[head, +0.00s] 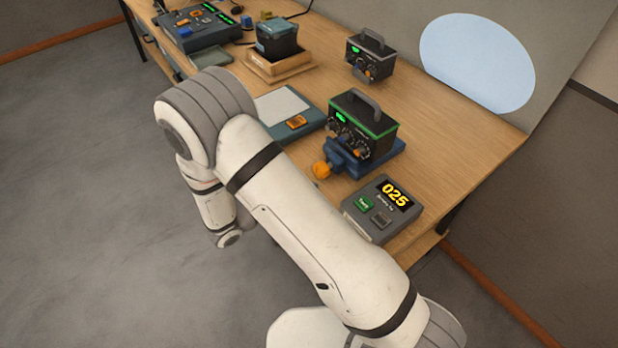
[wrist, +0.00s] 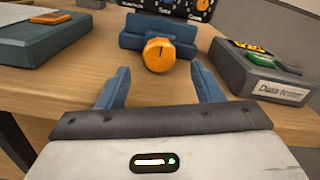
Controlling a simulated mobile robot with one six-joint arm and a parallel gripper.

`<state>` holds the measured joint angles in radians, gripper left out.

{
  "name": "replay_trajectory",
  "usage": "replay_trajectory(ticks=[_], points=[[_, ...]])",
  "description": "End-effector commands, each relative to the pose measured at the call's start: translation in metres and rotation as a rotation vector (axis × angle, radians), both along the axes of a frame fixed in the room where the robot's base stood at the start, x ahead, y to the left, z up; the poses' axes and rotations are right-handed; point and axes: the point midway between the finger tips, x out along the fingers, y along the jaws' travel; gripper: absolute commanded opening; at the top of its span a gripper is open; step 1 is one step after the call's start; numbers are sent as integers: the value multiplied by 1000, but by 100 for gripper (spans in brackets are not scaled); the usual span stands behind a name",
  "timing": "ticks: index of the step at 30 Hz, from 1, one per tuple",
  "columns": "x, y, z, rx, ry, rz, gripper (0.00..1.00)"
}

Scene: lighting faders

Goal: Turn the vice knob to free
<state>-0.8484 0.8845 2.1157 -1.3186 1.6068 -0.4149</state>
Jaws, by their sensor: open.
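The orange vice knob (head: 321,170) sticks out at the front of a blue vice (head: 341,156) near the table's front edge. A dark box with a green-lit edge and small dials (head: 366,128) sits in the vice. In the wrist view the knob (wrist: 159,55) is ahead, with a dark pointer line near its top; I cannot read any label. My gripper (wrist: 158,80) is open, its two blue fingers apart, short of the knob and not touching it. In the head view my arm hides the gripper.
A grey unit showing 025 (head: 382,209) stands right of the vice. A grey plate with an orange switch (head: 297,122) lies to the left. Another dark box (head: 369,58) and a wooden tray (head: 278,67) stand farther back. The floor left of the table is clear.

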Motion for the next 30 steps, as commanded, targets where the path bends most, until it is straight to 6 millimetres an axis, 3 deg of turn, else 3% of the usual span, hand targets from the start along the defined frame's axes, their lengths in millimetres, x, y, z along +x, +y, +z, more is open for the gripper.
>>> replay_trajectory(ticks=[3,10,26,30], points=[[-11,17,-2,0,-1,3,60],[-22,31,0,0,1,0,60],[-22,30,1,3,0,-5,60],[-22,15,12,62,-16,-72,60]])
